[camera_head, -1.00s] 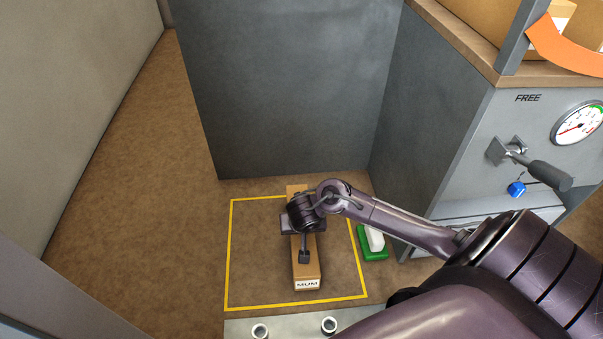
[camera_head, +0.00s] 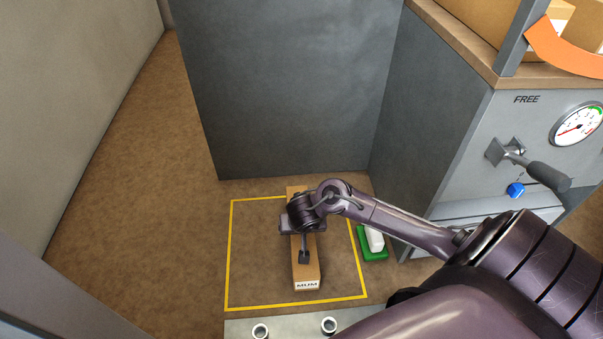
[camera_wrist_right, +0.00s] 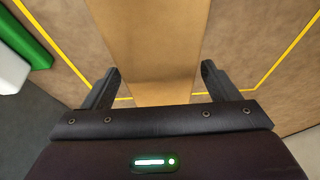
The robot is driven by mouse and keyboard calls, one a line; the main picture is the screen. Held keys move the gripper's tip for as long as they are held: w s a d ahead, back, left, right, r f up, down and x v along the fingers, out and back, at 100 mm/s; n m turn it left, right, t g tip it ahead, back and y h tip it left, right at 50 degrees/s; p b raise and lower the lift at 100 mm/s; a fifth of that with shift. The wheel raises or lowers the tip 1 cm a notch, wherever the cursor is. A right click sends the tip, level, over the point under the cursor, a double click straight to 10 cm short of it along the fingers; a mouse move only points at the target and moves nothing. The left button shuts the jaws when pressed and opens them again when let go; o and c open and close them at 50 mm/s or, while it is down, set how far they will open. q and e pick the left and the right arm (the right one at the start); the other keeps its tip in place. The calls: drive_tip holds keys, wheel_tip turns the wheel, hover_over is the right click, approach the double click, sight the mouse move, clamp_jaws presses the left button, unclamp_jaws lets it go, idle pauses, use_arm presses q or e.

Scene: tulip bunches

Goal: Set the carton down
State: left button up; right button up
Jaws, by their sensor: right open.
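The long brown carton (camera_head: 307,271) lies inside the yellow outline on the brown floor, its white "MUM" label facing the near side. It looks to rest on the floor. My right gripper (camera_head: 303,228) is above the carton's middle and hides part of it. In the right wrist view the carton (camera_wrist_right: 150,40) runs between the two spread fingers of my open right gripper (camera_wrist_right: 160,72). One finger is beside each long edge; I cannot tell whether they touch it. My left gripper is not in view.
A dark grey panel (camera_head: 290,90) stands behind. A grey cabinet (camera_head: 455,150) with a lever and gauge is at right. Floor at left is clear.

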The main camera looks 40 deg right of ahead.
drive_tip(key=p+v, duration=0.6)
drive_tip(key=v, duration=0.5)
drive_tip(key=shift+r, duration=0.15)
drive_tip(key=shift+s+a, duration=0.1)
drive_tip(key=shift+s, duration=0.05)
